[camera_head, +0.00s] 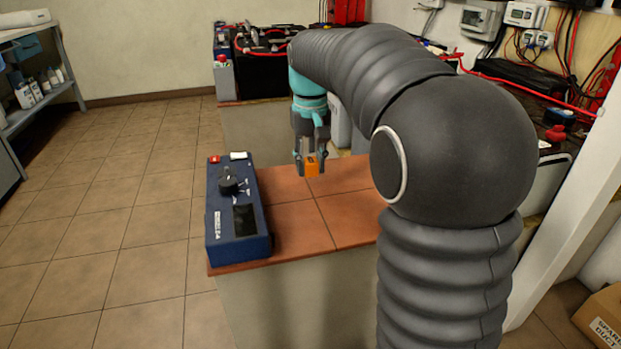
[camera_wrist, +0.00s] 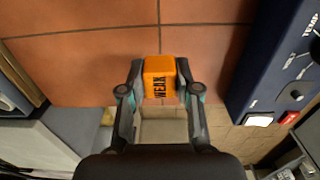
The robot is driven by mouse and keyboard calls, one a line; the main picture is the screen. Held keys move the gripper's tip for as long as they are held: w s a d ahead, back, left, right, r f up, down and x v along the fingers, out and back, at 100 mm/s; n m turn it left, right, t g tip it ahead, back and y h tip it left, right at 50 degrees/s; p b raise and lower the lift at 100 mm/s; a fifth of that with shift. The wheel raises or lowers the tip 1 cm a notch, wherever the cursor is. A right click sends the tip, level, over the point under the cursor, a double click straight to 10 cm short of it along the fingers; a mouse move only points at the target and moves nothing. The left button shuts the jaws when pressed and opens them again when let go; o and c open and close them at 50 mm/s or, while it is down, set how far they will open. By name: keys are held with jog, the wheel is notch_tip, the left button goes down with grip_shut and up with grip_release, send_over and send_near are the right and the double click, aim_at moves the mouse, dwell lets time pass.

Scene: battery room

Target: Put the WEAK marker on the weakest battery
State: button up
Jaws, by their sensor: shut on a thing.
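The WEAK marker is a small orange block (camera_head: 313,169) with black lettering. It also shows in the wrist view (camera_wrist: 159,78), where the word WEAK reads on it. My gripper (camera_head: 310,163) is shut on the marker, with one finger on each side of it in the wrist view (camera_wrist: 160,92). It points down over the red-tiled top of the near counter (camera_head: 300,222). I cannot tell whether the marker touches the tiles. A dark battery (camera_head: 262,68) with red cables stands on the bench at the back. My arm hides much of that bench, and no charge reading is legible.
A blue tester box (camera_head: 236,212) with a black knob stands at the counter's left edge; it also shows in the wrist view (camera_wrist: 280,70). Wall chargers (camera_head: 525,14) and cables are at upper right. A shelf (camera_head: 40,110) stands far left, with open floor between.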

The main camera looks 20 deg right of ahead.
aim_at(310, 191)
jog(key=shift+f+b, duration=0.3)
jog(key=shift+f, duration=1.75)
jog(key=o, duration=0.9)
jog(key=shift+f, duration=0.1)
notch_tip(310, 191, up, 12)
jog(key=shift+r+p, duration=0.15)
jog(key=shift+p, duration=0.9)
